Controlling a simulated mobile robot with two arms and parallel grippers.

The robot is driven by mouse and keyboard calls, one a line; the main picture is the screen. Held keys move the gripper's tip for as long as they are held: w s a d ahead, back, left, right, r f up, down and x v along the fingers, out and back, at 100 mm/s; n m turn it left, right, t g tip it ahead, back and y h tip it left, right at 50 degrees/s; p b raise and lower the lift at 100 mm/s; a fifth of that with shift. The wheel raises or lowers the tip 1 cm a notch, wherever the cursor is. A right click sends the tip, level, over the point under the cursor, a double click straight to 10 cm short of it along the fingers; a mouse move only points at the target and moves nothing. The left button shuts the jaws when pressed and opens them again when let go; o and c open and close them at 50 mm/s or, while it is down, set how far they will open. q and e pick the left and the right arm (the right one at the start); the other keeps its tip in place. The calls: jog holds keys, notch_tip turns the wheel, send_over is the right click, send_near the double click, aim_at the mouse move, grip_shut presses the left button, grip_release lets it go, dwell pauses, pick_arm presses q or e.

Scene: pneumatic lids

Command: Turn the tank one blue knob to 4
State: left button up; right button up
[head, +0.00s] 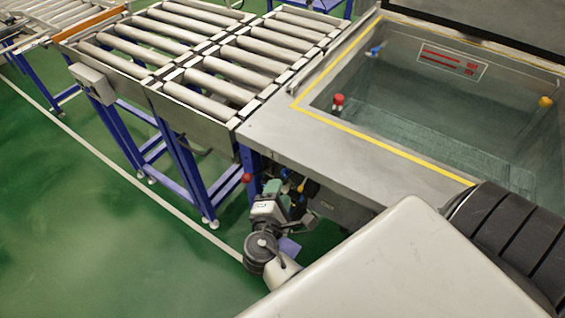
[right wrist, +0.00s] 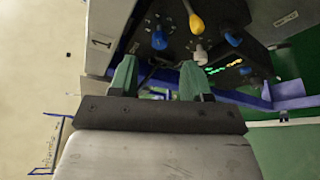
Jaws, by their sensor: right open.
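In the right wrist view, a dark panel carries a blue knob (right wrist: 158,40) just beyond my fingertips, roughly between them. A second blue knob (right wrist: 233,39) sits further right. A label "1" (right wrist: 101,43) is on the pale face to the left. My right gripper (right wrist: 160,78) is open with two green fingers, and nothing shows between them. In the head view, my right gripper (head: 272,188) is low beside the tank's (head: 345,165) front side, by the panel. The knob's pointer and number scale are too small to read. My left gripper is not in view.
A yellow knob (right wrist: 197,22) and a white knob (right wrist: 201,55) sit close to the right finger. A red knob (head: 247,178) shows beside the gripper in the head view. A roller conveyor (head: 200,60) on blue legs stands left of the tank. Green floor is clear at left.

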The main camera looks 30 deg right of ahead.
jog(key=shift+b+v, duration=0.3)
jog(key=shift+v, duration=1.8)
